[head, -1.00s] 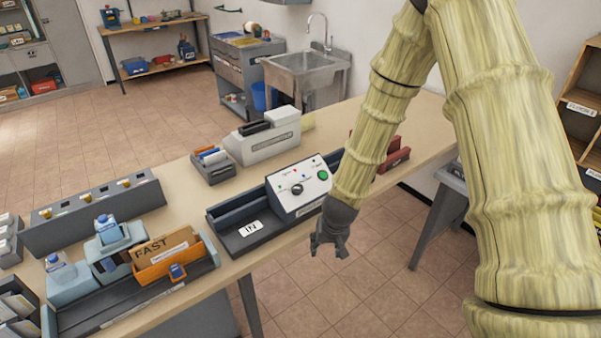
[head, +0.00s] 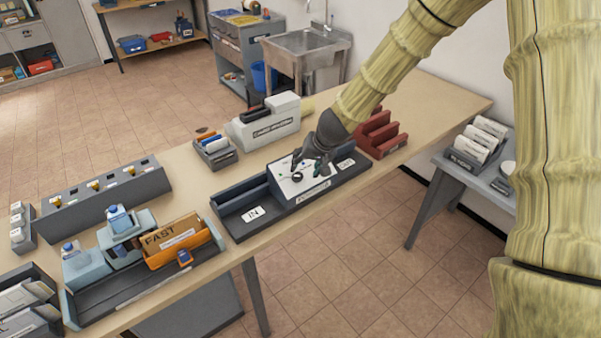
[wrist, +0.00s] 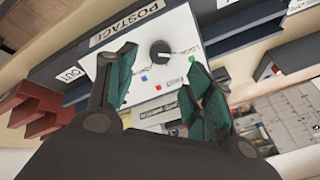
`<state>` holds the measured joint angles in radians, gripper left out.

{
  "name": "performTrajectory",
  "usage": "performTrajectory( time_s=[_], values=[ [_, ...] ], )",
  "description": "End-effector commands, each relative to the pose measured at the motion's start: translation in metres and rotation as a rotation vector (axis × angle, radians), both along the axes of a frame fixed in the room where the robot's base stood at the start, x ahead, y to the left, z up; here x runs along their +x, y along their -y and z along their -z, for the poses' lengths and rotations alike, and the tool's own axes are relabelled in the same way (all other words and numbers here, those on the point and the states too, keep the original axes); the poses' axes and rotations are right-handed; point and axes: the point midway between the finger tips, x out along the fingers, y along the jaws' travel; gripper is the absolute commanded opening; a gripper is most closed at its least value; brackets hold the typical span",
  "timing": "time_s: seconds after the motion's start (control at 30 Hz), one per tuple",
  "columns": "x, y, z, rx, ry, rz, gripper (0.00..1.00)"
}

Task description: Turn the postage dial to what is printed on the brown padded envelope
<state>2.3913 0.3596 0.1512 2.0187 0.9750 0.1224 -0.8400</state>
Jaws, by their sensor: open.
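The brown padded envelope (head: 172,236) stands in an orange holder (head: 180,254) on the table at the left and reads "FAST". The white postage panel (head: 289,186) sits in the dark tray unit, with a "POSTAGE" label on its front. Its black dial (wrist: 160,52) shows in the wrist view with a pointer toward lettering that looks like "LOCAL". Colored marks lie around the dial. My gripper (head: 308,166) is over the panel. In the wrist view my gripper (wrist: 160,88) has its two green-padded fingers apart, with the dial beyond and between them, not gripped.
The dark tray unit has "IN" (head: 252,214) and "OUT" (head: 346,163) ends. A white labelled machine (head: 264,126) stands behind it, and a red rack (head: 378,135) at its right. A grey sink (head: 305,52) is farther back. Bare tabletop lies at the far right.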

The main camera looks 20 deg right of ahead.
Motion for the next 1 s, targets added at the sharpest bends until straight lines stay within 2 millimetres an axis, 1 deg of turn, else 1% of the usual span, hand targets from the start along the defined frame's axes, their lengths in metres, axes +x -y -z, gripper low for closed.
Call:
performTrajectory(
  time_s=[0.4,0.6,0.8,1.0],
  values=[
    [0.018,-0.006,0.036,0.0,-0.002,0.002,0.52],
    [0.026,-0.009,0.05,0.001,-0.001,0.001,0.52],
    [0.031,-0.011,0.059,-0.001,0.0,0.002,0.52],
    [0.031,-0.011,0.062,-0.001,0.0,0.0,0.52]
  ],
)
